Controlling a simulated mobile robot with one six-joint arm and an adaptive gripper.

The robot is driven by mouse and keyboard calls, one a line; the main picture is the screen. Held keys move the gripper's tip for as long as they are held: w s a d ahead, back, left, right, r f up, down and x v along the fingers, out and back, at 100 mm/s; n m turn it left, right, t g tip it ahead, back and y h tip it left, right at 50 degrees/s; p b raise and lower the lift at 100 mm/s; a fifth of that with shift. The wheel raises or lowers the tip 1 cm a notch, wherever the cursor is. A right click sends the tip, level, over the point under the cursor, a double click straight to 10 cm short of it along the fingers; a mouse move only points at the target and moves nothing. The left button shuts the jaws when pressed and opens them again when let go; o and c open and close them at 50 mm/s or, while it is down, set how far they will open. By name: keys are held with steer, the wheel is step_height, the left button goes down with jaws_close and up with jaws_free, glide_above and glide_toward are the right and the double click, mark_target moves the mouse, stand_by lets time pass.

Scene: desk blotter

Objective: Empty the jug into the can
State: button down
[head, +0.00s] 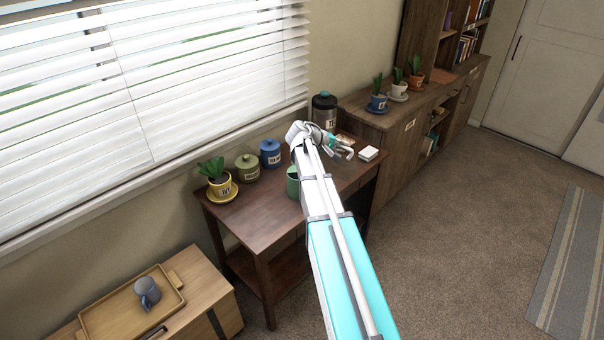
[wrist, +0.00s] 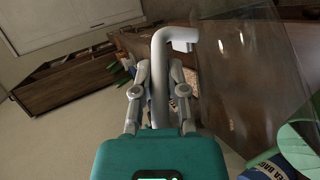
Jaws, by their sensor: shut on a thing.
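My gripper (wrist: 160,88) is shut on the grey handle (wrist: 159,55) of the clear jug (wrist: 250,70). The see-through jug body fills the right of the wrist view, and its contents cannot be told. In the head view my gripper (head: 342,150) is above the right part of the desk; I cannot make out the jug's body there. A green can (head: 292,182) stands at the desk's front, left of my gripper and partly hidden by my arm. A light green rim (wrist: 303,135) at the wrist view's lower right may be this can.
On the desk (head: 255,212) stand a potted plant (head: 219,183), an olive canister (head: 247,167), a blue canister (head: 270,153) and a dark lidded container (head: 324,110). A white box (head: 368,154) lies at the right. A tray (head: 110,305) with a mug (head: 147,292) sits lower left.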

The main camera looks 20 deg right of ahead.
mark_target(354, 162)
steer(key=shift+d, duration=0.1)
stand_by(0.5)
